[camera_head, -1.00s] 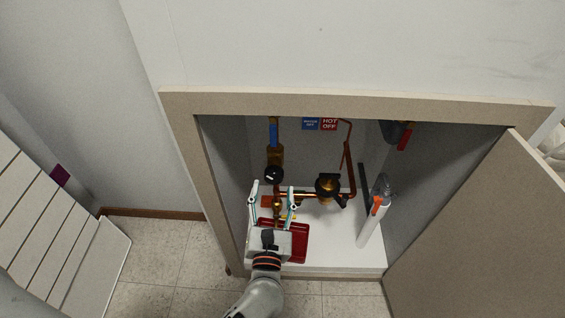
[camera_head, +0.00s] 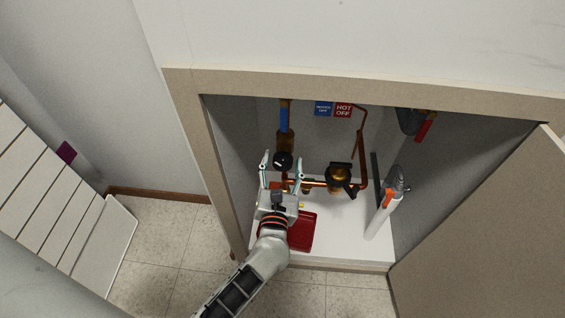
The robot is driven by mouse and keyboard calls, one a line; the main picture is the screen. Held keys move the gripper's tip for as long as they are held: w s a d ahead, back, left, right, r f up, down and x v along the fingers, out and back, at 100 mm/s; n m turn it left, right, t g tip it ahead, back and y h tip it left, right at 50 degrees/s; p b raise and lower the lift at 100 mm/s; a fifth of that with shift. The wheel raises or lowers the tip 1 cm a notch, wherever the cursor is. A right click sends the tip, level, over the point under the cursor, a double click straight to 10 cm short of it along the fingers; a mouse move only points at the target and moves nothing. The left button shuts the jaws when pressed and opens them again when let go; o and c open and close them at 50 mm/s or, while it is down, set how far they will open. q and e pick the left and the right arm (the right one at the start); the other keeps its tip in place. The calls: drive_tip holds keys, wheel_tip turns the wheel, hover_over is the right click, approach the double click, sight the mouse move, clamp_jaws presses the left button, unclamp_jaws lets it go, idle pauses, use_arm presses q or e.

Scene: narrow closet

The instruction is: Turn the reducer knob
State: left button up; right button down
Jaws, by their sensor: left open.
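The reducer knob seems to be the round black knob (camera_head: 283,161) with a small white mark, below a brass fitting on the pipe at the cabinet's left. My left gripper (camera_head: 282,156) reaches into the cabinet from below, open, with one finger on each side of the knob in the picture. I see no clear contact, and the exact depth between fingers and knob cannot be told. My right gripper is not in view.
A blue-handled valve (camera_head: 284,117) is above the knob. A brass fitting with a black top (camera_head: 340,178) and copper pipe are to the right. The cabinet door (camera_head: 490,235) stands open at right.

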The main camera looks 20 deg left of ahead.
use_arm(q)
drive_tip(key=c, duration=1.1)
drive_tip(key=shift+r+m, duration=0.2)
drive_tip(key=shift+m, duration=0.1)
drive_tip(key=shift+r+m+p, duration=0.1)
drive_tip(key=shift+m+p, duration=0.3)
drive_tip(key=shift+p, duration=0.1)
drive_tip(key=shift+f+m, duration=0.25)
drive_tip(key=shift+m, duration=0.45)
drive_tip(key=o, duration=0.9)
drive_tip(key=shift+o, duration=1)
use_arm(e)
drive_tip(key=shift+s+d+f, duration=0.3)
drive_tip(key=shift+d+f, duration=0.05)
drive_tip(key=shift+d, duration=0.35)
use_arm(q)
drive_tip(key=v, duration=0.7)
drive_tip(key=shift+s, duration=0.3)
